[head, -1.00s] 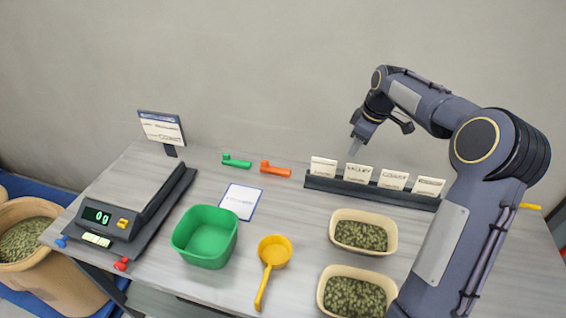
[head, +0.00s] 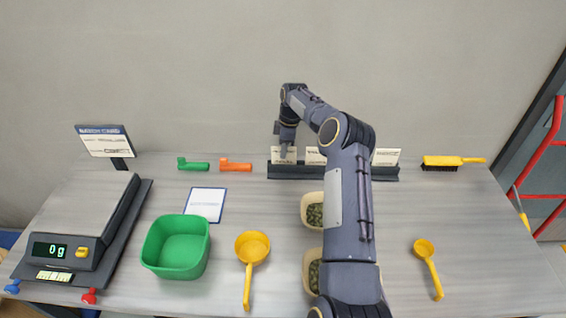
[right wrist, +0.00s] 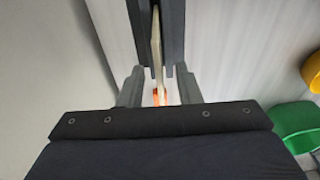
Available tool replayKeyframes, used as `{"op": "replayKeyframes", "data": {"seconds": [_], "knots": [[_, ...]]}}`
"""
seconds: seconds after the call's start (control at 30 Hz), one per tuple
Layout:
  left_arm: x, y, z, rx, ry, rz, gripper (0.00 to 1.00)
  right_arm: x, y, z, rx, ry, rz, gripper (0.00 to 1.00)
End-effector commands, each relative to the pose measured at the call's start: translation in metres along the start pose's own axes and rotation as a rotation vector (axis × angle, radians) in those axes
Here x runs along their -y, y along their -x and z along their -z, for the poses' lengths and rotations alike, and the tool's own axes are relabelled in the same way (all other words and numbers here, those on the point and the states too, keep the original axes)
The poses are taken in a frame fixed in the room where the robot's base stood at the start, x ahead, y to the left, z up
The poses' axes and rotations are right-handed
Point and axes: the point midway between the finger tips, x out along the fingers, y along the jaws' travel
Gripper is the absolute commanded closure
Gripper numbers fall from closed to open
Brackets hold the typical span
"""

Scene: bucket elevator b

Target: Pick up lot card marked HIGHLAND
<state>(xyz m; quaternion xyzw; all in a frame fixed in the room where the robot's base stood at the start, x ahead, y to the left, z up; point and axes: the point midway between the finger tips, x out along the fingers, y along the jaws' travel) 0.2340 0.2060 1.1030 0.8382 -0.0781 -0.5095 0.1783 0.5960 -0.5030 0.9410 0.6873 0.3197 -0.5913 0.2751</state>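A row of white lot cards stands upright in a dark rack (head: 400,174) at the back of the table. The leftmost card (head: 284,158) has lettering too small to read for certain; the second card (head: 314,157) seems to read VALLEY. A card at the right end (head: 386,157) is also unreadable, and my arm hides the part between. My right gripper (head: 285,147) is at the leftmost card. In the right wrist view its fingers (right wrist: 157,88) are open, one on each side of a card seen edge-on (right wrist: 157,45), with gaps on both sides. My left gripper is out of view.
Green (head: 193,165) and orange (head: 235,165) scoop-like pieces lie left of the rack. A green bin (head: 177,246), a yellow ladle (head: 252,247), a scale (head: 75,235) and bowls of pellets (head: 313,213) stand in front. A yellow brush (head: 452,162) lies to the right.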

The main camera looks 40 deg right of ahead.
Motion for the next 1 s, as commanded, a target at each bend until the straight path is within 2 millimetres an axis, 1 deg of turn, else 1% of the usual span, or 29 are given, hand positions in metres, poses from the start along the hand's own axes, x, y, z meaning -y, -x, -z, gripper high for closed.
{"op": "replayKeyframes", "data": {"seconds": [0.03,0.13,0.47,1.0], "knots": [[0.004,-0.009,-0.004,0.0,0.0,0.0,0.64,0.0,-0.015,-0.001,0.0,0.001,0.002,0.69],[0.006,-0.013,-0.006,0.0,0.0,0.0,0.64,0.0,-0.023,-0.001,0.0,0.001,0.0,0.69],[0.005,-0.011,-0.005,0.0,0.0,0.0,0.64,0.0,-0.022,0.0,0.0,0.0,-0.001,0.69],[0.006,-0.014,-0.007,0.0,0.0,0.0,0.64,0.0,-0.027,-0.001,0.0,0.0,-0.001,0.69]]}}
